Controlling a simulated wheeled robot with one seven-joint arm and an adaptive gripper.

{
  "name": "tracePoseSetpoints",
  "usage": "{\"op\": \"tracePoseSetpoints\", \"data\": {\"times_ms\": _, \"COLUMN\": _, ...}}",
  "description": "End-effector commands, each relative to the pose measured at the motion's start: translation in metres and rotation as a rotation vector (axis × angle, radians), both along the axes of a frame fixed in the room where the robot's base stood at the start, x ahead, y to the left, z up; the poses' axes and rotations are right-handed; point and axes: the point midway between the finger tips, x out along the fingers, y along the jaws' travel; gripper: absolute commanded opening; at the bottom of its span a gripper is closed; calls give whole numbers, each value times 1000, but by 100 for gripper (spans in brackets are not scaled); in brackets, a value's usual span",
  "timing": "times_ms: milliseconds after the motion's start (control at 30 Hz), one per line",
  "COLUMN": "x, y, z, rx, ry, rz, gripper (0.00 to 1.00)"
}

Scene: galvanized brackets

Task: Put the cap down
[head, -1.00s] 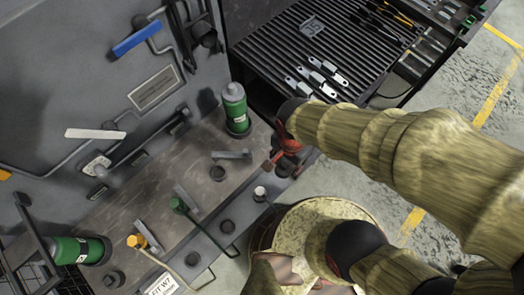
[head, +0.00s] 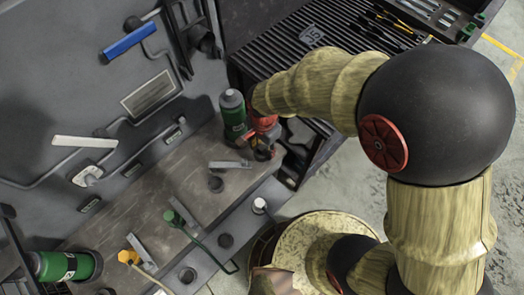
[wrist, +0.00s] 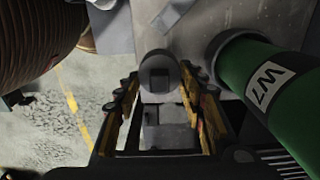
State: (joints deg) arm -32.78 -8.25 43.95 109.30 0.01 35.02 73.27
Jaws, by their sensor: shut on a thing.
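My gripper (wrist: 159,100) is shut on a dark grey round cap (wrist: 158,76), which shows a square recess between the fingertips in the wrist view. In the head view my gripper (head: 263,148) is low over the right end of the workbench (head: 190,190), just right of an upright green bottle (head: 233,115). That bottle also shows close on the right in the wrist view (wrist: 262,85). The held cap is mostly hidden in the head view, and I cannot tell whether it touches the bench.
A grey bracket (head: 230,165) lies left of my gripper. A ribbed dark rack (head: 290,60) stands behind my arm.

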Motion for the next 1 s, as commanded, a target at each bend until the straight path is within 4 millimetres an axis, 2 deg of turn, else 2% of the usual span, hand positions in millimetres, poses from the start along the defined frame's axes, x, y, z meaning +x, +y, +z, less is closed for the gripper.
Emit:
{"op": "tracePoseSetpoints", "data": {"times_ms": 167, "x": 8, "y": 5, "z": -13, "rx": -1, "ry": 1, "rz": 0, "gripper": 15}}
{"op": "tracePoseSetpoints", "data": {"times_ms": 367, "x": 7, "y": 5, "z": -40, "rx": -1, "ry": 1, "rz": 0, "gripper": 15}}
{"op": "tracePoseSetpoints", "data": {"times_ms": 767, "x": 7, "y": 5, "z": -44, "rx": 0, "ry": 0, "rz": 0, "gripper": 15}}
{"op": "tracePoseSetpoints", "data": {"times_ms": 800, "x": 7, "y": 5, "z": -44, "rx": 0, "ry": 0, "rz": 0, "gripper": 42}}
{"op": "tracePoseSetpoints", "data": {"times_ms": 1000, "x": 7, "y": 5, "z": -43, "rx": 0, "ry": 0, "rz": 0, "gripper": 53}}
